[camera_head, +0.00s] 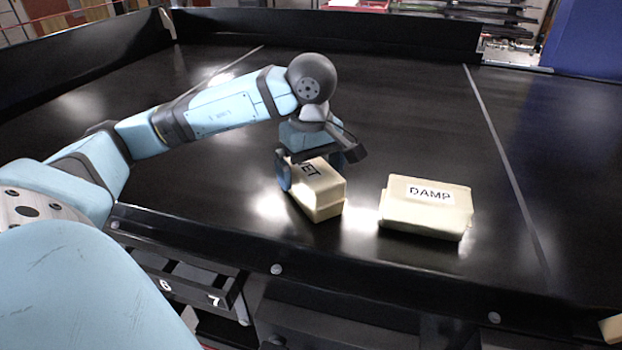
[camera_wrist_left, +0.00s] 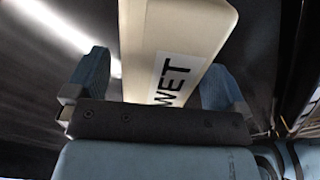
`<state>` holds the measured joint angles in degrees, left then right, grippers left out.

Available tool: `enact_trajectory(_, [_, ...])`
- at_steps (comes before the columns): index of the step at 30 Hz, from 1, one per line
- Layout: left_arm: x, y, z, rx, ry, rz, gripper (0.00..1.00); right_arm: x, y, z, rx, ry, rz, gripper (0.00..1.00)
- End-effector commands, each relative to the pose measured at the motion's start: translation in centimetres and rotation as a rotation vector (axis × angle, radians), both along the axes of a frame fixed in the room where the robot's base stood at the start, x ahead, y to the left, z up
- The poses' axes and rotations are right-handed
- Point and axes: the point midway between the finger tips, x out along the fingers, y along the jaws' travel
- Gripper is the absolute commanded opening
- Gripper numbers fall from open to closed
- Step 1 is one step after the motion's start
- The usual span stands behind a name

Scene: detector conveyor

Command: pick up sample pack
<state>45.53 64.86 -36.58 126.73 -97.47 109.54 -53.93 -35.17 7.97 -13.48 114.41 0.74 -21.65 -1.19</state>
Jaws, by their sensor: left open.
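Two cream sample packs lie on the black conveyor belt in the head view. One pack (camera_head: 321,192) has a label ending in "ET"; in the left wrist view the same pack (camera_wrist_left: 178,30) reads "WET". The other pack (camera_head: 425,212) reads "DAMP" and lies to its right, apart from it. My left gripper (camera_head: 313,172) is over the WET pack from above, its fingers on either side of it. In the left wrist view the open fingers (camera_wrist_left: 155,85) straddle the pack, with a visible gap on the left side. The far end of the pack is partly hidden by the gripper.
The black belt (camera_head: 400,110) is mostly clear around the packs, with raised walls at the back and left. Numbered slots (camera_head: 190,285) marked 6 and 7 sit below the front edge. A cream object (camera_head: 611,328) shows at the bottom right corner.

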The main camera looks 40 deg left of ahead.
Motion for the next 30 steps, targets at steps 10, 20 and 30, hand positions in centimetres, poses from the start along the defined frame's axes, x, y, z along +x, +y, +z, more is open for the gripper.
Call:
enact_trajectory(10, [0.0, 0.0, -3.1, -0.001, 0.001, 0.0, 1.0, 0.0, -0.1, 0.7, -0.001, 0.0, -0.001, 0.0])
enact_trajectory(20, [0.0, 0.0, -3.0, -0.001, 0.0, -0.001, 0.59, -0.1, -0.1, 0.4, -0.002, 0.007, -0.001, 0.0])
enact_trajectory(30, [0.0, 0.0, -2.9, 0.0, -0.001, 0.0, 0.28, -0.1, -0.1, 0.5, -0.002, 0.005, -0.001, 0.0])
